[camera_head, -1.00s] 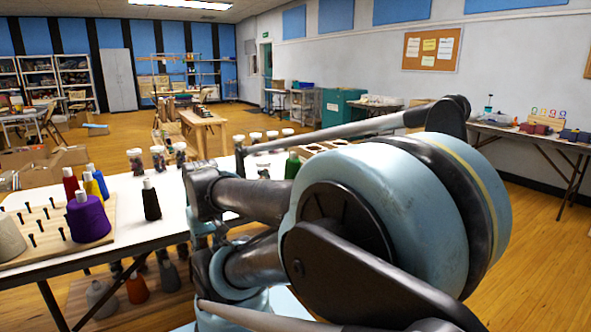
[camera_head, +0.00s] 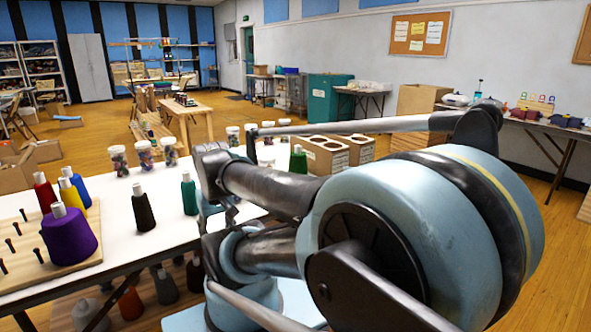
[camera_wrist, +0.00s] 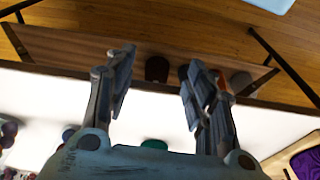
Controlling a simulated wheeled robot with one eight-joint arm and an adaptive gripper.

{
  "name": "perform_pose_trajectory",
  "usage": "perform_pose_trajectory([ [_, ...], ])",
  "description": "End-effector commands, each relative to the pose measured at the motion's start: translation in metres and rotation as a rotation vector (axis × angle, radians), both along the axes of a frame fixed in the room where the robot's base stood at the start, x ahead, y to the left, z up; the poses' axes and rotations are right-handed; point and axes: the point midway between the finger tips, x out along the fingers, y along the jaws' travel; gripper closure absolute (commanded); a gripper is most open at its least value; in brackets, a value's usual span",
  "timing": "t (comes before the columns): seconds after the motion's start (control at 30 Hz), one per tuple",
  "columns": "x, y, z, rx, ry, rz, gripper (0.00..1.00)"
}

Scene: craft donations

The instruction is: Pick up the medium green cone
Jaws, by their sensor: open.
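A teal-green cone (camera_head: 189,194) with a pale tip stands upright on the white table, just left of my arm. A darker green cone (camera_head: 298,160) stands farther back, partly hidden behind my arm. I cannot tell from size alone which is the medium one. My gripper (camera_wrist: 158,68) is open and empty in the wrist view, its two fingers apart above the table edge. A green top (camera_wrist: 154,144) shows beyond the gripper's palm, mostly hidden by it. In the head view my arm hides most of the gripper.
A black cone (camera_head: 142,208) stands left of the teal one. Purple (camera_head: 68,238), yellow (camera_head: 78,187) and red (camera_head: 45,193) cones stand on or by a pegboard (camera_head: 40,268). Jars (camera_head: 144,154) and a cardboard holder (camera_head: 322,155) are behind. More cones sit on a lower shelf.

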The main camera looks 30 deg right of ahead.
Motion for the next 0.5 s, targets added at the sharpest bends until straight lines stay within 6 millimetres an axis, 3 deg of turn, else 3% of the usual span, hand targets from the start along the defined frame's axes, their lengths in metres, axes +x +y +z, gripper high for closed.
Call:
perform_pose_trajectory([
  [0.03,-0.001,-0.001,0.003,0.000,0.001,-0.012,0.30],
  [0.1,0.007,-0.005,0.013,0.003,0.005,-0.044,0.15],
  [0.13,0.011,-0.007,0.019,0.005,0.008,-0.063,0.13],
  [0.5,0.090,-0.069,0.116,0.038,0.053,-0.426,0.13],
])
